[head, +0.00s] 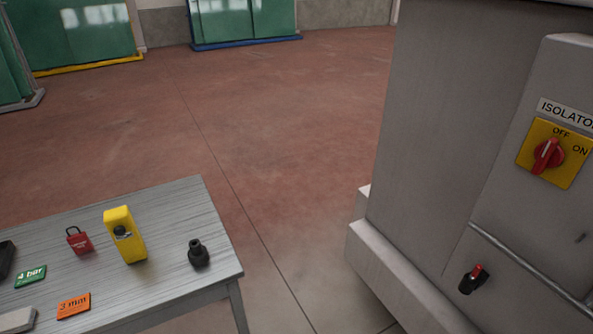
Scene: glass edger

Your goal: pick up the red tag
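The red tag (79,241), a small red piece with a dark loop at its top and print too small to read, is on the grey table (175,215) at the lower left of the head view. It appears to stand upright, just left of a yellow block-shaped device (124,235) and apart from it. My gripper is not in view.
On the table are a green "4 bar" plate (31,276), an orange "3 mm" plate (74,306) and a black fitting (198,253). A grey cabinet (450,130) with a red-handled isolator switch (547,156) stands at the right. Open floor (270,130) lies between.

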